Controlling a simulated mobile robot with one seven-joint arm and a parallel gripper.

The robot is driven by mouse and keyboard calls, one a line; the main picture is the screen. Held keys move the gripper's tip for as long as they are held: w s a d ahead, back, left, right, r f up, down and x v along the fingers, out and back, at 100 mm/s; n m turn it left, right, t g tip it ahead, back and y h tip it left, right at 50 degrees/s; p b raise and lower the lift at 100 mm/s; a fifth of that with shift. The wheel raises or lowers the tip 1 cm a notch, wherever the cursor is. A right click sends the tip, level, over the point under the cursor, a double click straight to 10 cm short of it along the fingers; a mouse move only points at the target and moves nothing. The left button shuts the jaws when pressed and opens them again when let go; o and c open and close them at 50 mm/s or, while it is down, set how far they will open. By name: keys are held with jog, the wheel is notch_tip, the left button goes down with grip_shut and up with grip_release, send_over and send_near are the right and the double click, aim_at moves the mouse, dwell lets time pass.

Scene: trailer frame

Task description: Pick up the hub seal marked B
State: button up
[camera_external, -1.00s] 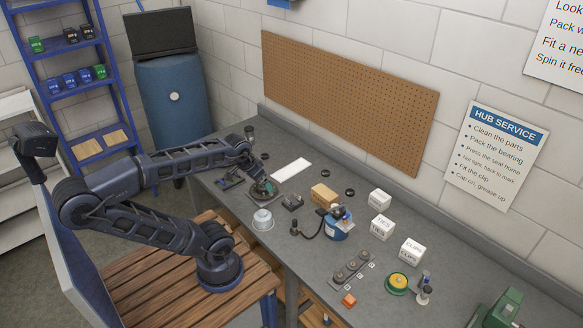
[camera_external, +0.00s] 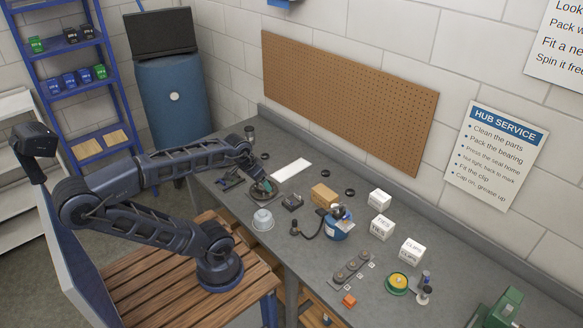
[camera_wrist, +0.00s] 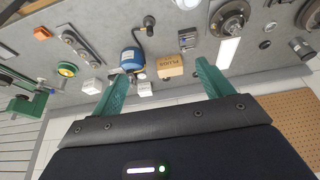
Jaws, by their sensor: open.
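A grey strip (camera_external: 345,277) on the front half of the bench holds several small round parts, with small white tags beside it. The tag letters are too small to read, so I cannot tell which part is marked B. The strip also shows at the upper left of the wrist view (camera_wrist: 66,33). My gripper (camera_external: 267,187) is over the bench to the left of the strip, well apart from it. Its green fingers are spread and empty in the wrist view (camera_wrist: 160,68).
A blue canister (camera_external: 336,230), a cardboard box (camera_external: 323,195) and white boxes (camera_external: 381,228) stand between my gripper and the bench's right part. A metal cup (camera_external: 263,220) is near the front edge. A hub-like round part (camera_wrist: 230,18) lies near my gripper.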

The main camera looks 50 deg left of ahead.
jog(key=w+a+m+g+y, duration=0.1)
jog(key=w+a+m, duration=0.4)
jog(key=w+a, duration=0.75)
jog(key=w+a+m+g, duration=0.2)
jog(key=w+a+m, duration=0.45)
jog(key=w, duration=1.15)
jog(key=w+a+f+m+g, duration=0.15)
jog(key=w+a+f, duration=0.25)
jog(key=a+f, duration=0.55)
jog(key=w+a+f+m+h, duration=0.1)
jog(key=w+a+f+m, duration=0.2)
jog(key=a+f, duration=0.7)
jog(key=w+a+f+m, duration=0.3)
jog(key=w+a+f, duration=0.15)
jog(key=a, duration=0.95)
jog(key=f, duration=0.7)
jog(key=s+f, duration=0.1)
jog(key=f, duration=0.3)
jog(key=shift+d+f, duration=0.1)
jog(key=shift+d, duration=0.2)
jog(key=c, duration=1.1)
jog(key=shift+o, duration=0.2)
